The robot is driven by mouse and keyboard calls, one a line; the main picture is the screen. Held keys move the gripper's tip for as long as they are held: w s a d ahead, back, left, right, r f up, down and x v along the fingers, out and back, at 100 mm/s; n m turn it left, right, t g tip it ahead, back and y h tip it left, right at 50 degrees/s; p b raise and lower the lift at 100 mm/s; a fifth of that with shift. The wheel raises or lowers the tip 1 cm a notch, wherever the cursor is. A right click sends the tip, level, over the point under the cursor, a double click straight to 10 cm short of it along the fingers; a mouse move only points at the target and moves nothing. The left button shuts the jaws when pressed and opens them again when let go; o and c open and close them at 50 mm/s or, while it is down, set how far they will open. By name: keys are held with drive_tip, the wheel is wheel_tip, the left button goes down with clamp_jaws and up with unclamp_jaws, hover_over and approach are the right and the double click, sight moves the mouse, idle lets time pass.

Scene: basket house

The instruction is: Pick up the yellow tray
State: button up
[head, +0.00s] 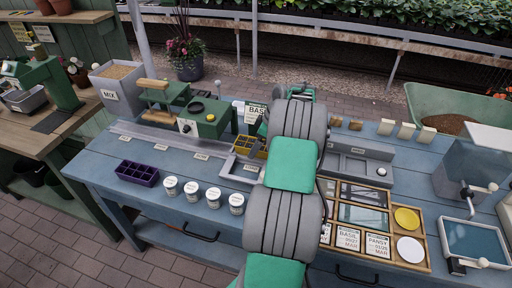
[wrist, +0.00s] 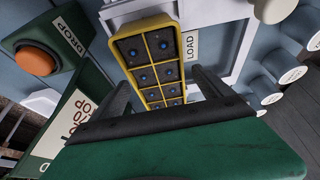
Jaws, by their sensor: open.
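The yellow tray (head: 239,148) lies on a grey plate on the blue bench, just left of my arm. My arm hides part of it in the head view. In the wrist view the yellow tray (wrist: 181,62) has two rows of dark, soil-like cells with blue dots, beside a "LOAD" label. My gripper (wrist: 160,80) is open, with one dark finger on each side of the tray's near part. I cannot tell whether either finger touches it. The tray's nearest end is hidden behind my gripper's body. The fingertips are not clear in the head view.
A green machine (head: 204,118) stands close to the tray; its orange button (wrist: 35,60) shows in the wrist view. A purple tray (head: 137,174) and several white pots (head: 191,190) stand on the bench. A wooden organiser (head: 417,262) lies right of my arm.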

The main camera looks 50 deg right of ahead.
drive_tip(key=shift+w+a+f, duration=0.1)
drive_tip(key=shift+w+f, duration=0.15)
drive_tip(key=shift+f, duration=0.25)
drive_tip(key=shift+c, duration=0.3)
drive_tip(key=shift+r, duration=0.1)
drive_tip(key=c, duration=1.8)
